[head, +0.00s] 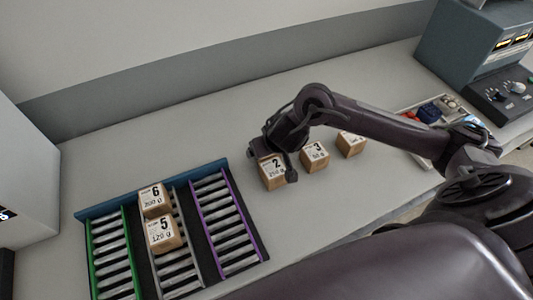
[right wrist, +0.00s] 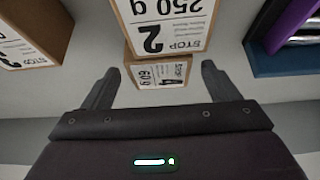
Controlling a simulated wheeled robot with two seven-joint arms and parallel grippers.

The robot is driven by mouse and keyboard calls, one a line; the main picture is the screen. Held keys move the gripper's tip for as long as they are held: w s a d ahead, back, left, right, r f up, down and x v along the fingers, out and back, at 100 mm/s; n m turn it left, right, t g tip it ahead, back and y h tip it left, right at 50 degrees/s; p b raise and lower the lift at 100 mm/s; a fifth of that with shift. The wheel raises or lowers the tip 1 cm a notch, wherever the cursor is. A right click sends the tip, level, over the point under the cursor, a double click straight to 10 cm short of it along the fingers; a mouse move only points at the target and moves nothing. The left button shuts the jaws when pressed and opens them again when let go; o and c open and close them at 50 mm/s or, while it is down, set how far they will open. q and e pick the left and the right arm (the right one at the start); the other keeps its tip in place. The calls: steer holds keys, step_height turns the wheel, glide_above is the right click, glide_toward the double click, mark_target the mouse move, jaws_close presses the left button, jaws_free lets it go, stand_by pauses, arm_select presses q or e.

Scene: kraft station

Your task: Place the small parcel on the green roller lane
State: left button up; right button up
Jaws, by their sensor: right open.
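My right gripper (head: 275,160) is over the parcel marked 2, 250 g (head: 273,180), which it partly hides in the head view. In the right wrist view the gripper (right wrist: 158,78) is open and empty. A small parcel with a label that seems to read 60 g (right wrist: 160,72) shows between its fingertips, with a gap on both sides, beside the parcel marked 2 (right wrist: 165,22). I cannot make out this small parcel in the head view. The green roller lane (head: 110,256) at the left of the rack is empty. My left gripper is out of view.
Parcels marked 6 (head: 154,200) and 5 (head: 163,234) sit on the middle lane. The purple lane (head: 224,222) is empty. A parcel marked 3 (head: 314,156) and another parcel (head: 351,144) stand to the right. A parts tray (head: 408,147) lies farther right.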

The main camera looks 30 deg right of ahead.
steer(key=c, duration=1.2)
steer(key=shift+o, duration=0.2)
steer(key=shift+r, duration=0.1)
